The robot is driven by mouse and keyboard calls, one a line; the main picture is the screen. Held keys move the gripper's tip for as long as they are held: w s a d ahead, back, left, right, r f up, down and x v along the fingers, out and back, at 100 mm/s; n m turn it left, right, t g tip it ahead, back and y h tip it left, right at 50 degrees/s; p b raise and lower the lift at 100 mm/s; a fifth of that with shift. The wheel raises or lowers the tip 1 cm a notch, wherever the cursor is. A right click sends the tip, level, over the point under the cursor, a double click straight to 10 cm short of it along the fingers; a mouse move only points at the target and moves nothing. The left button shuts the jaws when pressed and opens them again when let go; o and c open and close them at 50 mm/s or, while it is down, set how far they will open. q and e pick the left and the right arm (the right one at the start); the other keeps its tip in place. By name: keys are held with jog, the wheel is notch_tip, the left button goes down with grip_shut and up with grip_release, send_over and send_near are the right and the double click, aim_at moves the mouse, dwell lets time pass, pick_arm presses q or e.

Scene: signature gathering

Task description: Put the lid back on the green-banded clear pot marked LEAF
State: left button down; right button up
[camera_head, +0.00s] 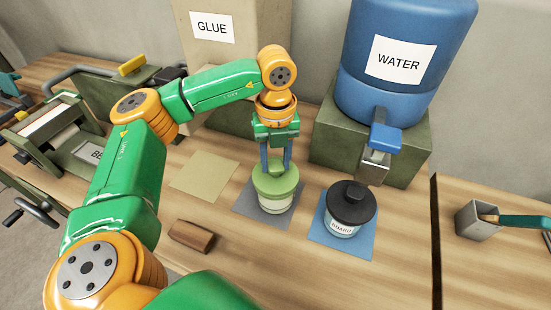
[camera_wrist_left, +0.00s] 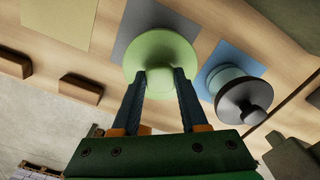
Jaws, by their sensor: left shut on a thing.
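The pot (camera_head: 277,204) stands on a grey mat (camera_head: 246,208); part of its pale label shows, but I cannot read the marking. The round green lid (camera_head: 277,186) is over the pot's mouth and also shows in the left wrist view (camera_wrist_left: 160,48). My left gripper (camera_head: 276,165) points down and is shut on the lid's knob (camera_wrist_left: 160,82). In the head view the lid looks level and lined up with the pot; I cannot tell whether it is fully seated. In the wrist view the lid hides the pot. My right gripper is not in view.
A black-lidded pot (camera_head: 349,207) stands close by on a blue mat (camera_head: 326,241). A WATER tank (camera_head: 405,60) and its block are behind. An empty tan mat (camera_head: 203,177) lies left, a brown block (camera_head: 192,236) in front. A grey holder (camera_head: 474,219) stands right.

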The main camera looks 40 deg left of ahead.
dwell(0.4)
pick_arm(q)
grip_release()
jog(key=shift+r, duration=0.1)
notch_tip(320, 180, up, 7)
jog(key=p, duration=0.5)
jog(key=shift+p, duration=0.35)
jog(key=shift+c, duration=0.4)
grip_shut()
dwell(0.6)
